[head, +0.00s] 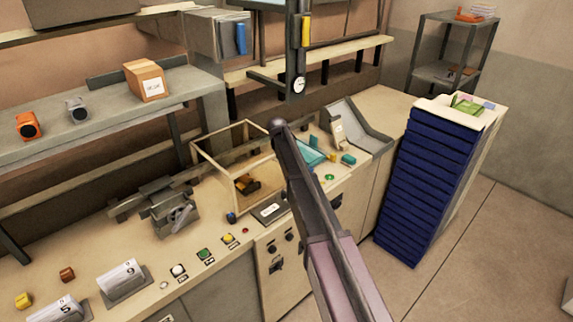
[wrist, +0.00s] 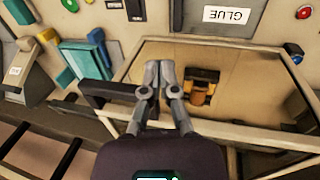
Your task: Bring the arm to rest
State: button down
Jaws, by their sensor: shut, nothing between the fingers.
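My gripper (wrist: 159,75) shows in the wrist view with its two grey fingers together, shut and empty. It is over the edge of a clear box with a tan frame (wrist: 240,45). An orange and dark object (wrist: 201,88) lies inside that box, to the right of my fingertips and apart from them. In the head view my arm (head: 318,215) rises from the lower right across the bench, in front of the right side of the box (head: 213,160). My fingers cannot be made out in the head view.
The bench carries a row of coloured buttons (head: 204,254), a grey clamp-like device (head: 172,210) and a grey chute (head: 357,125). A dark post (head: 297,50) stands behind the arm. A stack of blue trays (head: 425,175) stands right.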

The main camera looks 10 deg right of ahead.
jog(key=s+d+f+m+b, duration=0.1)
jog(key=s+f+b, duration=0.5)
jog(key=s, duration=0.7)
jog(key=s+d+f+m+g+y+b, duration=0.1)
jog(key=s+d+f+m+b, duration=0.1)
jog(key=s+f+b, duration=0.5)
jog(key=s+d+f+m+y+b, duration=0.1)
jog(key=s+f+m+b, duration=0.3)
jog(key=s, duration=1.4)
notch_tip(320, 180, down, 3)
jog(key=d+b, duration=0.1)
jog(key=b, duration=0.1)
jog(key=shift+s+d+g+b, duration=0.15)
jog(key=shift+s+g+b, duration=0.15)
jog(key=shift+s+b, duration=0.05)
